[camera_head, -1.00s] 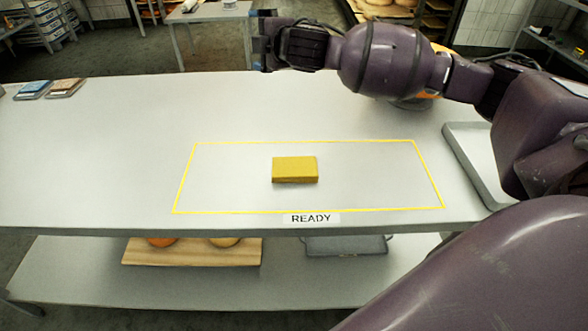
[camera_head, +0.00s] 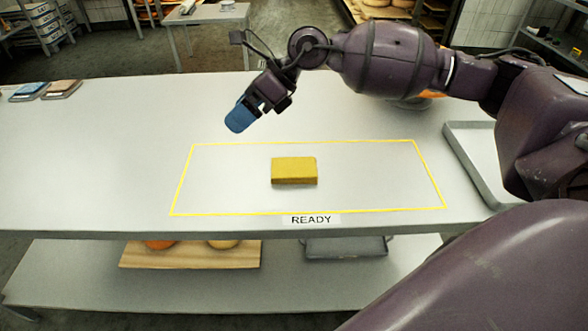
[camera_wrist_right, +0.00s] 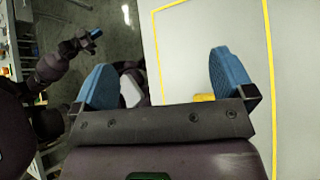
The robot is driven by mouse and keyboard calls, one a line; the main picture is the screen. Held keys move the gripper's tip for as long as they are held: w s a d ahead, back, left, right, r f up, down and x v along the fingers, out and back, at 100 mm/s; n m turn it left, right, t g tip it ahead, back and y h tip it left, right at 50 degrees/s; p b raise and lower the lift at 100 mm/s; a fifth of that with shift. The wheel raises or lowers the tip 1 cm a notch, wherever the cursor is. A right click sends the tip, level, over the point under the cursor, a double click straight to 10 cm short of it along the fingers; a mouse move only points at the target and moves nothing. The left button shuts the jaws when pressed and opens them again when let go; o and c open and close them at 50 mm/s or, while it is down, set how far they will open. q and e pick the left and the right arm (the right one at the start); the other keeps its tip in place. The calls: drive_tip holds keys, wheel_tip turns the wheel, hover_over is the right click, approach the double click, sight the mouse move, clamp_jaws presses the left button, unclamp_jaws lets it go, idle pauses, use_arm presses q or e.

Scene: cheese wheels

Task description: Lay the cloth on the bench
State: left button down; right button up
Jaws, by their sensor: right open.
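A yellow block-like piece (camera_head: 294,170) lies flat on the bench (camera_head: 90,150), inside a yellow outlined rectangle. I cannot tell if it is a folded cloth or a sponge; no spread cloth shows. Part of it shows in the right wrist view (camera_wrist_right: 204,97), by the right-hand finger. My right gripper (camera_head: 241,117), with blue fingers, hangs above the bench beyond the rectangle, up and left of the yellow piece. It is open and empty, with its fingers wide apart (camera_wrist_right: 164,75). My left gripper (camera_wrist_right: 88,40) shows small in the right wrist view; its jaws are unclear.
A blue item (camera_head: 29,89) and a brown item (camera_head: 62,87) lie at the bench's far left. A pale tray (camera_head: 470,165) stands at the right. A READY label (camera_head: 311,219) marks the front edge. The lower shelf holds a wooden board (camera_head: 190,258).

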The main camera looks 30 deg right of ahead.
drive_tip(key=s+d+f+n+g+h, duration=0.2)
drive_tip(key=d+f+h, duration=0.3)
drive_tip(key=d+h, duration=0.15)
drive_tip(key=g+h, duration=0.1)
drive_tip(key=h, duration=0.2)
hover_over(308, 166)
drive_tip(key=f, duration=0.6)
drive_tip(key=shift+w+f, duration=0.3)
drive_tip(key=shift+w, duration=0.1)
drive_tip(key=f, duration=0.2)
drive_tip(key=s+f, duration=0.1)
drive_tip(key=f, duration=0.1)
drive_tip(key=shift+f+b, duration=0.1)
drive_tip(key=shift+b, duration=0.2)
drive_tip(key=shift+w+f, duration=0.1)
drive_tip(key=shift+f, duration=0.45)
drive_tip(key=c, duration=1)
drive_tip(key=shift+r, duration=0.15)
wheel_tip(308, 166, up, 20)
drive_tip(key=p, duration=0.1)
